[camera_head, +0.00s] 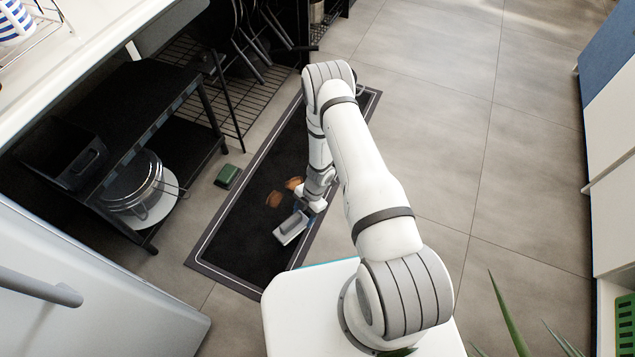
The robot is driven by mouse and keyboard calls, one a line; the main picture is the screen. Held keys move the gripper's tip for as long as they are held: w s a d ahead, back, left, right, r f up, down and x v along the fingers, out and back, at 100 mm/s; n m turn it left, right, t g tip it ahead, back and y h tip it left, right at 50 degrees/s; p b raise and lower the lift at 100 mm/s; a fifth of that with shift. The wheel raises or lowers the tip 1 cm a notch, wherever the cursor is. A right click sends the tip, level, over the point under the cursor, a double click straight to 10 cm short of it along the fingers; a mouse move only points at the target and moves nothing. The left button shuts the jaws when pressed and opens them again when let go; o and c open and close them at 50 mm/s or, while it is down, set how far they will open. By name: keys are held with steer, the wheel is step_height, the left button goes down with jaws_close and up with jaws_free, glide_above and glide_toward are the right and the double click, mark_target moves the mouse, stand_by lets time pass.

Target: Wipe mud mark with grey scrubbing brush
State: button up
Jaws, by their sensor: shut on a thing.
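The mud mark shows as brown patches (273,199) on the dark floor mat (240,250), left of my arm. My gripper (304,211) is low over the mat, just right of and below the patches in the picture. It is shut on the grey scrubbing brush (290,229), whose pale grey body sticks out to the lower left. The brush is beside the brown patches, apart from the visible ones. I cannot tell whether it touches the mat. My arm may hide part of the mark.
A green block, perhaps a sponge (228,176), lies on the floor by the mat's left edge. A black shelf unit (130,85) with a glass-lidded pot (133,180) stands at left. White cabinets (612,190) stand at right. The tiled floor (500,170) between is clear.

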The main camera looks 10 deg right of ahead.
steer(key=shift+r+p, duration=0.65)
steer(key=shift+r, duration=0.55)
